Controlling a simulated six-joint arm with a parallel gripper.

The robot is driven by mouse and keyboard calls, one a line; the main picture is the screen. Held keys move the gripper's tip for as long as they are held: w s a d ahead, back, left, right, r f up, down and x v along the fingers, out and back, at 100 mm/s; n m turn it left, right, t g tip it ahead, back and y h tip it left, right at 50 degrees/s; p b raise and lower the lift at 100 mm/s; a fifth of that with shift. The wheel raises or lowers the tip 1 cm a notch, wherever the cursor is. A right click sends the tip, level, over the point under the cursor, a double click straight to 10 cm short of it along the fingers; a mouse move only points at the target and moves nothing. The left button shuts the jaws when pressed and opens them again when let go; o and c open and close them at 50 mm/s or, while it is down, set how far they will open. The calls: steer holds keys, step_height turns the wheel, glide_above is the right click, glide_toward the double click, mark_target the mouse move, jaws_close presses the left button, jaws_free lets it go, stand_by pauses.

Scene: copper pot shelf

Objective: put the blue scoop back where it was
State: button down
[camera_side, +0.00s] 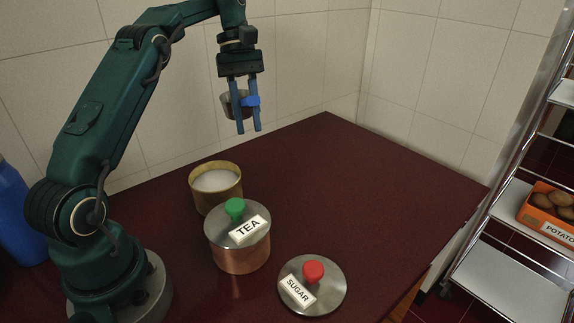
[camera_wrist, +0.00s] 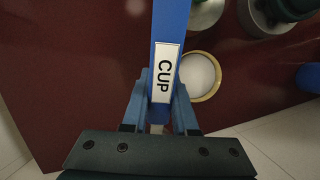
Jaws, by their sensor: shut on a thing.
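The blue scoop has a grey metal cup (camera_side: 234,105) and a blue handle (camera_side: 252,101). In the wrist view its handle (camera_wrist: 170,25) carries a white CUP label. My gripper (camera_side: 248,128) is shut on the handle and holds the scoop high above the table, above and to the right of the open pot in the side view. The open pot (camera_side: 203,201) is brass-coloured and holds white contents; it also shows in the wrist view (camera_wrist: 205,99). The scoop's cup is mostly hidden in the wrist view.
A copper pot (camera_side: 241,259) with a green-knobbed TEA lid stands in front of the open pot. A red-knobbed SUGAR lid (camera_side: 332,298) lies on the dark red table (camera_side: 380,190). The table's right side is clear. A metal rack (camera_side: 510,285) with a potato box (camera_side: 545,222) stands right.

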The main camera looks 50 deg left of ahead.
steer(key=w+d+f, duration=0.1)
steer(key=d+f, duration=0.2)
steer(key=d, duration=0.7)
steer(key=w+d+f, duration=0.1)
steer(key=d+f, duration=0.3)
steer(key=d, duration=0.6)
steer(key=w+d+f, duration=0.1)
steer(key=d+f, duration=0.2)
steer(key=d, duration=0.7)
steer(key=shift+w+d+f, duration=0.2)
steer(key=shift+w+f, duration=0.1)
steer(key=shift+w, duration=0.1)
steer(key=shift+d+f, duration=0.1)
steer(key=shift+d, duration=0.05)
steer(key=shift+f, duration=2)
